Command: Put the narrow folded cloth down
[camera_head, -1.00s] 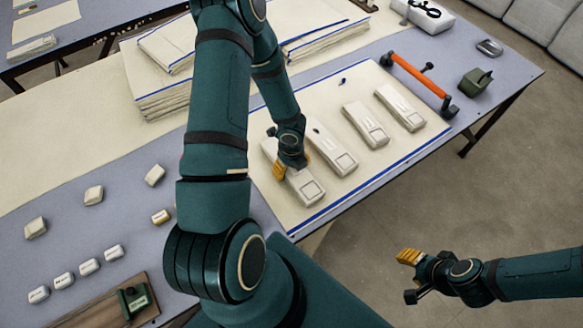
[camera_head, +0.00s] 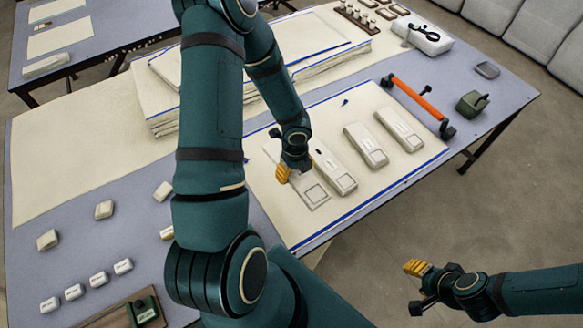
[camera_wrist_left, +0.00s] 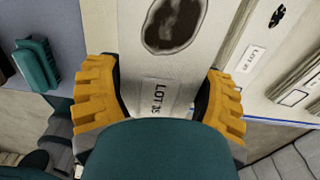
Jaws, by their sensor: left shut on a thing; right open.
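The narrow folded cloth (camera_head: 312,194) is pale cream and lies lengthwise under my left gripper (camera_head: 292,172), over the cream board on the table. In the left wrist view the cloth (camera_wrist_left: 163,65) runs between the two yellow-padded fingers of my left gripper (camera_wrist_left: 162,100). It carries a "LOT" label and a dark brown oval patch. My left gripper is shut on it. Whether its underside touches the board is hard to tell. My right gripper (camera_head: 417,288) is open and empty, off the table's front side over the floor.
Three similar narrow folded pieces (camera_head: 335,172) lie in a row to the right on the blue-edged board (camera_head: 405,168). An orange-handled bar (camera_head: 416,100) and a green box (camera_head: 472,104) stand farther right. Stacked sheets (camera_head: 160,118) are behind. Several small pale blocks (camera_head: 104,210) lie left.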

